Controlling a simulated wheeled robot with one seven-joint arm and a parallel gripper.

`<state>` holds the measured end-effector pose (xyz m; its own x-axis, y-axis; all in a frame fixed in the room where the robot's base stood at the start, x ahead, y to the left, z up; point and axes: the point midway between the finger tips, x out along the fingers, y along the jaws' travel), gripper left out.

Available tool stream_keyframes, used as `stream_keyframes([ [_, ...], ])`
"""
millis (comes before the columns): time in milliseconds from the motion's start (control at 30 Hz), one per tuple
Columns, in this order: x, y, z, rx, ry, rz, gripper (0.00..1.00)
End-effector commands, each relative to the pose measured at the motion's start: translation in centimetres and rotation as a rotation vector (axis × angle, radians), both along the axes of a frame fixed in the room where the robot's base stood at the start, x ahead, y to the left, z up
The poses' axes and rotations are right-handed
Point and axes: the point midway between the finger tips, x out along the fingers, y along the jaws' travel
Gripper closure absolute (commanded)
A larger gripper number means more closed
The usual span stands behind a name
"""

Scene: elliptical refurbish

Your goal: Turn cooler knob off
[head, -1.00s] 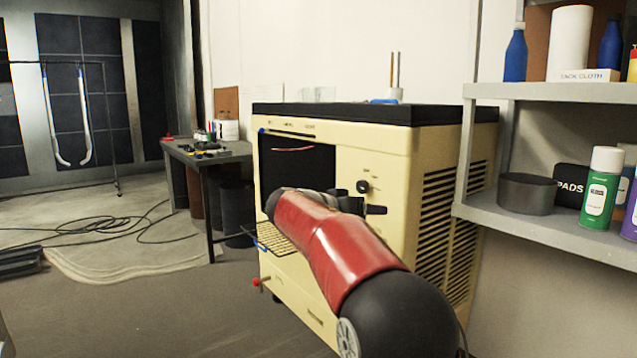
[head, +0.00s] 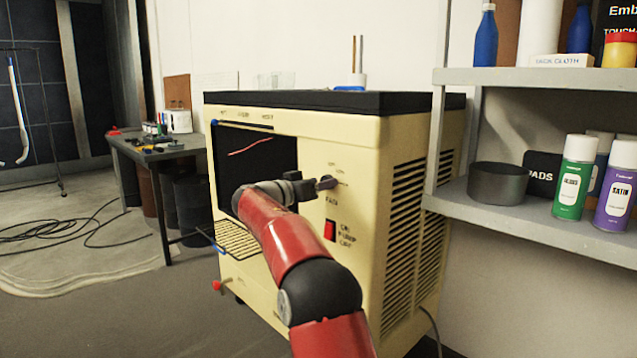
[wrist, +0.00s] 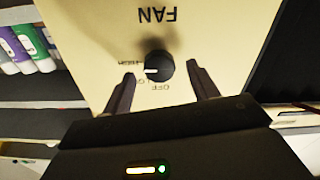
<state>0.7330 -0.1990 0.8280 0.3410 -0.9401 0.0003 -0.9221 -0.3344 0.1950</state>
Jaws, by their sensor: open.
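The cooler (head: 355,140) is a cream box with a black top; its front panel holds the knob. In the wrist view the round black knob (wrist: 160,72) has a white mark pointing left, towards a small label. The word OFF is printed below it and FAN above, both upside down. My gripper (wrist: 158,80) is open, with one finger on either side of the knob and visible gaps on both sides. In the head view my gripper (head: 312,187) is at the front panel, and the knob is hard to tell apart from it.
A red switch (head: 330,230) sits below the knob. A grey shelf (head: 530,76) with spray cans and bottles stands at the right. A work table (head: 165,150) with tools is behind at the left. Cables lie on the left floor.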

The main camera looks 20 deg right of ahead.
Motion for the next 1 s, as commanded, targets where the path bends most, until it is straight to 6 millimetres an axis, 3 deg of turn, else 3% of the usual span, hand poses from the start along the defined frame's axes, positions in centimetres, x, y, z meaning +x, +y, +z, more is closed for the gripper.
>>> stream_keyframes([
  [267,0.11,-0.26,-0.03,0.0,0.0,0.001,0.41],
  [633,0.09,-0.24,-0.03,0.0,0.0,0.001,0.85],
  [1000,0.12,-0.18,0.02,-0.024,0.064,0.002,0.85],
])
